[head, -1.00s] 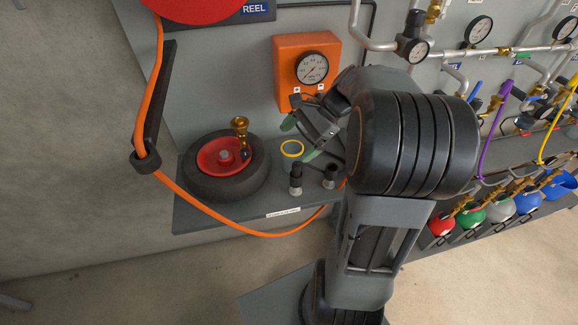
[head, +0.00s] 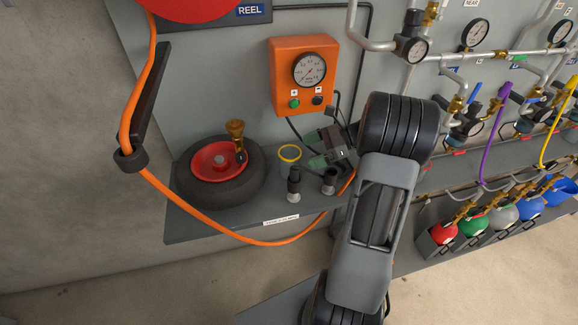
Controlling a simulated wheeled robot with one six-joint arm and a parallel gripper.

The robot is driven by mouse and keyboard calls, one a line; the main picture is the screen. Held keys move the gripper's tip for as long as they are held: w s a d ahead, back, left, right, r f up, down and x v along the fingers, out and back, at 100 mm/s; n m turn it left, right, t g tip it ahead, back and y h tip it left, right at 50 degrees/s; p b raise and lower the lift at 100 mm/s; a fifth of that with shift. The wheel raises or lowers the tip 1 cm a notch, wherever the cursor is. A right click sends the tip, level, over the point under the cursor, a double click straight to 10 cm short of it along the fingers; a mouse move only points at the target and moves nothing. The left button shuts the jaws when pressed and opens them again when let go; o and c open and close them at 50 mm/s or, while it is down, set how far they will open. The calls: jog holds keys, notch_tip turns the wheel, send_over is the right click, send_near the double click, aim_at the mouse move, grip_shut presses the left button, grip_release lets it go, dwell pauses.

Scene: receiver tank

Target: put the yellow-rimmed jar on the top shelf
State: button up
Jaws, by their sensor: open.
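The yellow-rimmed jar (head: 289,160) stands upright on the grey shelf (head: 232,226), between the wheel and the orange gauge box's cable. Nothing shows between the fingers. I cannot tell whether a fingertip touches the jar.
A wheel with a red hub (head: 215,184) and a brass valve (head: 236,135) are left of the jar. The orange gauge box (head: 303,76) is behind. An orange hose (head: 200,210) loops past the shelf's front.

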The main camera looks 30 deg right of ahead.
aim_at(296, 156)
jog(key=shift+x, duration=2.7)
jog(key=c, duration=1.1)
jog(key=shift+r, duration=0.1)
